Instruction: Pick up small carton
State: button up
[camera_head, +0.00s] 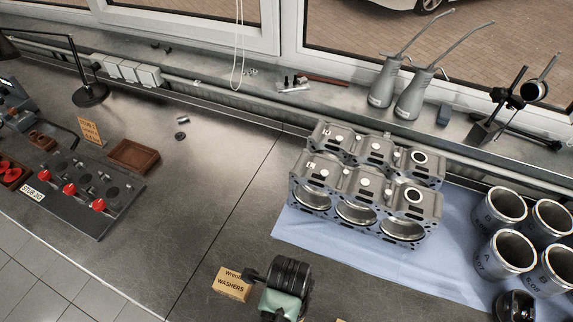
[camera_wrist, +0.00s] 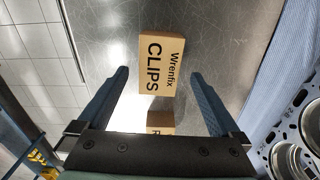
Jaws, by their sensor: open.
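A small tan carton marked "Wrenfix CLIPS" (camera_wrist: 161,66) lies on the grey metal bench in the wrist view. It shows in line with the gap between my open fingers, around their tips; the height between them is hard to tell. My gripper (camera_wrist: 159,74) is open and holds nothing. A second tan carton (camera_wrist: 160,123) shows closer to the gripper's palm, partly cut off by it.
Metal engine blocks (camera_head: 365,190) stand on a blue cloth (camera_head: 300,235) to the right, with several cylinder sleeves (camera_head: 505,253) further right. A tool board (camera_head: 85,195) and a brown tray (camera_head: 133,156) lie at the left. The middle-left bench (camera_head: 200,200) is mostly clear.

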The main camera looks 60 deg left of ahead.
jog(key=shift+s+a+f+p, duration=0.1)
jog(key=shift+f+p, duration=0.05)
jog(key=shift+f, duration=0.85)
jog(key=shift+s+a+f+p, duration=0.1)
jog(key=shift+f+p, duration=0.05)
jog(key=shift+f, duration=0.85)
jog(key=shift+d, duration=0.1)
grip_shut()
